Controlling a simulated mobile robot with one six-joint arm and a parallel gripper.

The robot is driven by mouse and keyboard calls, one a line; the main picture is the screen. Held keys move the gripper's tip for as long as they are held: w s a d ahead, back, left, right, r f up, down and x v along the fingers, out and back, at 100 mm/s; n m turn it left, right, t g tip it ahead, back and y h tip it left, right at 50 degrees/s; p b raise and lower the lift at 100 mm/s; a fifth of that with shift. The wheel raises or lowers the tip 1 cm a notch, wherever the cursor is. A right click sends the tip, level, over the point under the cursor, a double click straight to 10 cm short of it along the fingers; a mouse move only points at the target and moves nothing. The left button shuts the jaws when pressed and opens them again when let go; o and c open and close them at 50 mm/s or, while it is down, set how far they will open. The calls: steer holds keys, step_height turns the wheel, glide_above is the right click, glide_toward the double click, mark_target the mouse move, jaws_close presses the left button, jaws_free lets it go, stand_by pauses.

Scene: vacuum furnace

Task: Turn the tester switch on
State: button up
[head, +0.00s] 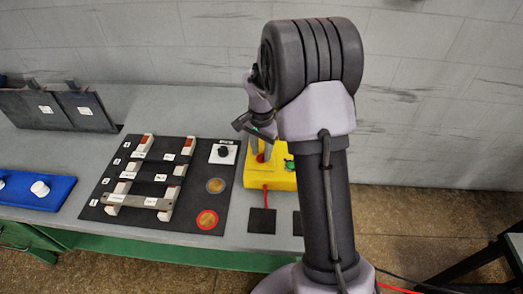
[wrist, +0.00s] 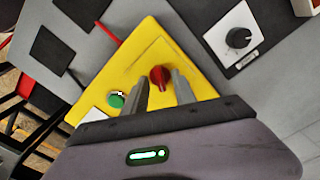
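The yellow tester box (head: 283,180) stands on the grey bench, partly behind my arm. In the wrist view the yellow box (wrist: 168,50) carries a red rotary switch (wrist: 160,74) and a green button (wrist: 116,99). The red switch (head: 261,157) is partly covered by my gripper in the head view. My gripper (wrist: 161,80) is open, pointing down at the box. Its two fingertips flank the red switch, with a small gap on each side; I cannot tell whether either touches. The switch's pointer direction is not clear.
Left of the box lies a black board (head: 109,177) with rails, two round discs and a black dial (head: 222,151) on a white plate. Black square pads (head: 262,220) lie before the box, with a red lead. A blue tray (head: 64,190) is farther left.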

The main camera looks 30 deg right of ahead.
mark_target(261, 154)
step_height(261, 154, up, 17)
steer(key=p, duration=0.5)
steer(key=shift+r+p, duration=0.2)
steer(key=shift+p, duration=0.2)
